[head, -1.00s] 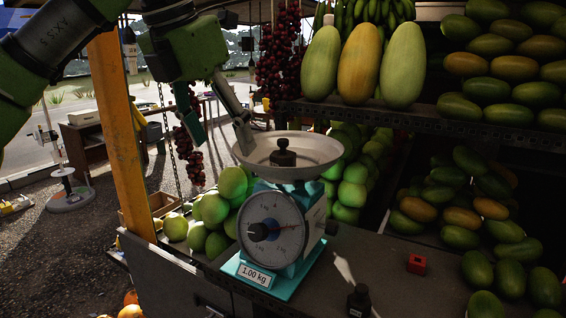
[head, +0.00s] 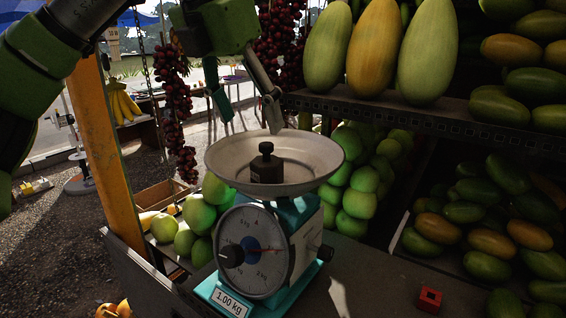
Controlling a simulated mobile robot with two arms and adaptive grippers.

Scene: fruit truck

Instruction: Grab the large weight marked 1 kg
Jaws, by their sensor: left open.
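A dark weight (head: 267,165) with a knob on top stands upright in the pale round pan (head: 226,159) of a teal scale (head: 296,217). A label on the scale's base (head: 230,302) reads 1.00 kg. I cannot read any marking on the weight itself. My left gripper (head: 250,115) is open and empty. It hangs above and behind the pan, with its fingers apart, and does not hold the weight. My right gripper is not in view.
A small red block (head: 429,300) lies on the counter at the right. Green fruit (head: 357,190) is piled behind the scale. A shelf (head: 450,127) with large melons is at the upper right. A yellow post (head: 114,170) stands at the left.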

